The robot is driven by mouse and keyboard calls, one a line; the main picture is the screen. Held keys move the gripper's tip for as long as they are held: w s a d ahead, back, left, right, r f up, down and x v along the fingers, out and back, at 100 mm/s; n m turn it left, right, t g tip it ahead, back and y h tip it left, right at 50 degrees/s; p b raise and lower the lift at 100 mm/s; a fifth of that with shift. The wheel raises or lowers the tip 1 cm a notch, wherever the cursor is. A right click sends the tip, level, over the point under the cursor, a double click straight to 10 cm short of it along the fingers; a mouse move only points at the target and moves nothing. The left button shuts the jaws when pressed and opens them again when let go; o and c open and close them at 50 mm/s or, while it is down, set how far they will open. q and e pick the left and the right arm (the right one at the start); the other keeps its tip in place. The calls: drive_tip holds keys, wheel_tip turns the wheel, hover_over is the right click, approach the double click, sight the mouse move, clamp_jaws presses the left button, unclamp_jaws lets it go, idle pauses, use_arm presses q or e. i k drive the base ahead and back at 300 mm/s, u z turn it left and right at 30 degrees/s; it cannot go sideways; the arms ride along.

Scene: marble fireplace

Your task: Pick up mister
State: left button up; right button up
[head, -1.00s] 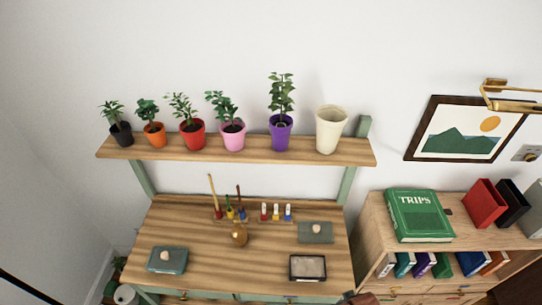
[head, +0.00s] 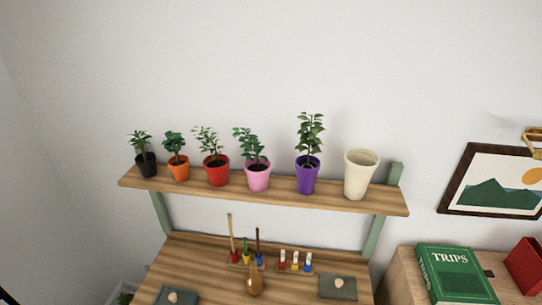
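A small brass-coloured bottle-like object (head: 255,282), which looks like the mister, stands upright on the wooden desk (head: 207,263) near the bottom edge of the head view. It is just in front of a few upright coloured tools (head: 246,250). Its details are too small to make out. Neither of my grippers shows in the head view, and nothing is seen touching the object.
A shelf (head: 275,191) above the desk holds several potted plants and an empty cream pot (head: 360,174). Teal trays (head: 338,287) lie on the desk. A green TRIPS book (head: 455,272) lies on the cabinet at right.

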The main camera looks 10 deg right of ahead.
sight(254, 280)
drive_tip(key=u, duration=1.4)
drive_tip(key=k, duration=0.45)
drive_tip(key=z, duration=0.85)
